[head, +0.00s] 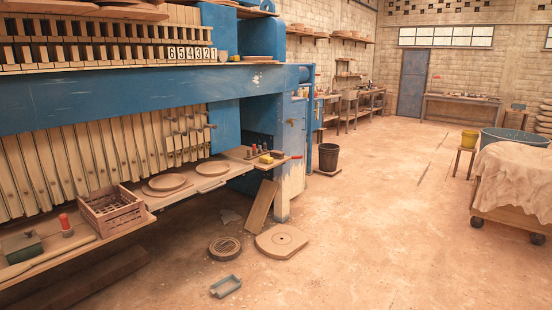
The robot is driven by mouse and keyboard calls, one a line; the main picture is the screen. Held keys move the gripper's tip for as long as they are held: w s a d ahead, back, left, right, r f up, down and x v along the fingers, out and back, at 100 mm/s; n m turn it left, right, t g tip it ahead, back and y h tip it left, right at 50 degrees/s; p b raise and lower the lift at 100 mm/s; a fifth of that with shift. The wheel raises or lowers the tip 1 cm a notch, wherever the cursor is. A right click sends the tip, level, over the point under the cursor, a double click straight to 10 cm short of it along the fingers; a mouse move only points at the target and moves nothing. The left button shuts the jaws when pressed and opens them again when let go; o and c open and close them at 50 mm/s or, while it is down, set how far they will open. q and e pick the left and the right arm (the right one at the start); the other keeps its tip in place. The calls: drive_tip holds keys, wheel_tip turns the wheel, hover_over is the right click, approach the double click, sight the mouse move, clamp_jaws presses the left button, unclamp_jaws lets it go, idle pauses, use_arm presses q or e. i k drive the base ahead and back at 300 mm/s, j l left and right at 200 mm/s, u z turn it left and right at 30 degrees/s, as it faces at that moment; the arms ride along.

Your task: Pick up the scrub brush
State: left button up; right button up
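I cannot pick out the scrub brush for certain. Small yellow and dark items (266,158) lie on the far end of the press's low ledge, too small to identify. A small thing with a red top (65,224) stands on the near ledge at the lower left, beside a wooden crate (112,211) with dark contents. A dark green box-like object (20,246) sits farther left on that ledge. Neither of my grippers is in view.
The blue filter press (150,90) fills the left side. A cloth-covered cart (515,180) stands at right. The middle floor is clear.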

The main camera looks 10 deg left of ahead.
sight(274, 154)
drive_tip(key=i+u, duration=0.2)
drive_tip(key=i, duration=1.95)
